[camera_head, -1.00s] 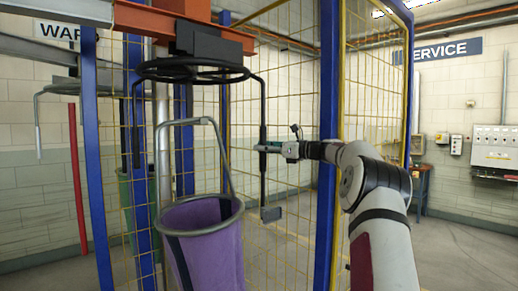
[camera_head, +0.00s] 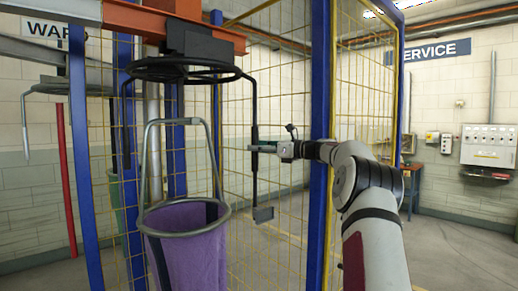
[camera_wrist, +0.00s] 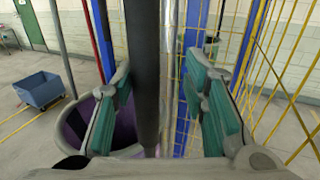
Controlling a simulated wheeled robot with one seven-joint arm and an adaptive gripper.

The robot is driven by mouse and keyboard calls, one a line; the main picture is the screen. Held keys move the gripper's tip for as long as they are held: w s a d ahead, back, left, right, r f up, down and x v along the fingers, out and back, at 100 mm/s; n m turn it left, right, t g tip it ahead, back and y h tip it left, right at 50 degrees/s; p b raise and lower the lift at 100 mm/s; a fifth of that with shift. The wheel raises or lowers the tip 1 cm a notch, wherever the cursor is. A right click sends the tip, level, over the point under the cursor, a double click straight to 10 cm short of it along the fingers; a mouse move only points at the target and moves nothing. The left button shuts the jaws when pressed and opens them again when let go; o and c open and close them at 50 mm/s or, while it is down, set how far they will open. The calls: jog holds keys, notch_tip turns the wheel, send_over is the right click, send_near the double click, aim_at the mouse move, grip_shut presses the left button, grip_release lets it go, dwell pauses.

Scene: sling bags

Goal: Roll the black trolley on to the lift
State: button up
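The black trolley (camera_head: 188,41) hangs under an orange-red rail section (camera_head: 130,14), with a dark ring and long side rods below it. My gripper (camera_head: 262,148) is at the right-hand rod, at mid height. In the wrist view, the black rod (camera_wrist: 145,70) stands upright between the two teal-padded fingers of my gripper (camera_wrist: 165,95). The fingers are spread, with a clear gap on the right; contact on the left cannot be told. Which part is the lift is not clear; blue posts (camera_head: 319,130) and yellow mesh frame this area.
A purple bag (camera_head: 185,250) with a grey hoop stands out in front, below the trolley; it also shows in the wrist view (camera_wrist: 75,120). A grey rail (camera_head: 70,11) joins from the left. A blue cart (camera_wrist: 43,90) stands on open floor. Wall boxes (camera_head: 488,145) are at the right.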

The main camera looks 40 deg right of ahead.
jog(key=v, duration=0.7)
jog(key=shift+s, duration=0.2)
dwell(1.3)
